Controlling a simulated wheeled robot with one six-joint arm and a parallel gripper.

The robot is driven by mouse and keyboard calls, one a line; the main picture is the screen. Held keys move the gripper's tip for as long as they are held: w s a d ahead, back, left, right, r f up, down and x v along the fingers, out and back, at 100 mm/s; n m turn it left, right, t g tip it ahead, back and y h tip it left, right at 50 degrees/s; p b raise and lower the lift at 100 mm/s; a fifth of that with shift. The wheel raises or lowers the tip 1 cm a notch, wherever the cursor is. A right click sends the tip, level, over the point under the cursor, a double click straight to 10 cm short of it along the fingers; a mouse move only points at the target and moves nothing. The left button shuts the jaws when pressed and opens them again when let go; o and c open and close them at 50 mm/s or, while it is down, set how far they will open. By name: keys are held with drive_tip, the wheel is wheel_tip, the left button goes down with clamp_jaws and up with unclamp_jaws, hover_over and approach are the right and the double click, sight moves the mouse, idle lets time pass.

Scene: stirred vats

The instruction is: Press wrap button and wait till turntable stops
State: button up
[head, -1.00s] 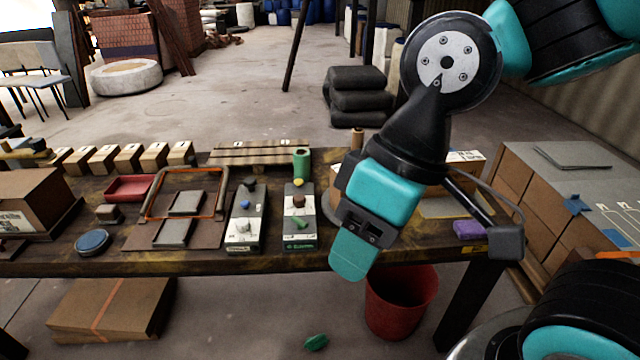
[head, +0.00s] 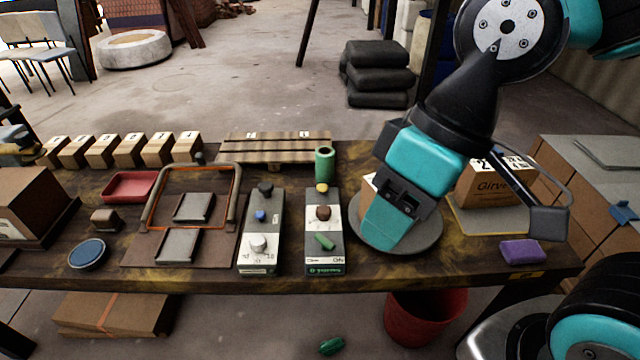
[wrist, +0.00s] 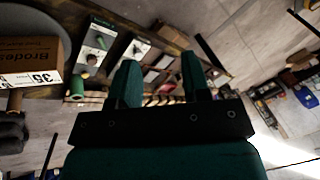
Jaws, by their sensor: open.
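Two control boxes stand on the bench. The right one (head: 324,252) has a yellow button (head: 321,188), a dark red knob (head: 323,212) and a green switch (head: 325,242). The left one (head: 262,245) has a blue button (head: 261,216), a black knob and a pale dial. Their labels are too small to read. The round grey turntable (head: 425,237) is right of them, with a cardboard box (head: 368,186) mostly hidden behind my gripper. My gripper (head: 388,240) shows in front of the turntable, right of the boxes. In the wrist view my gripper (wrist: 158,78) is open and empty.
A green cylinder (head: 325,165) stands behind the right control box. A wooden pallet (head: 275,148), a framed press (head: 190,215) and a red tray (head: 130,186) lie left. A lettered carton (head: 495,182) and purple block (head: 522,251) are right. A red bin (head: 425,315) is below.

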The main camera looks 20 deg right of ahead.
idle(0.4)
clamp_jaws()
idle(1.5)
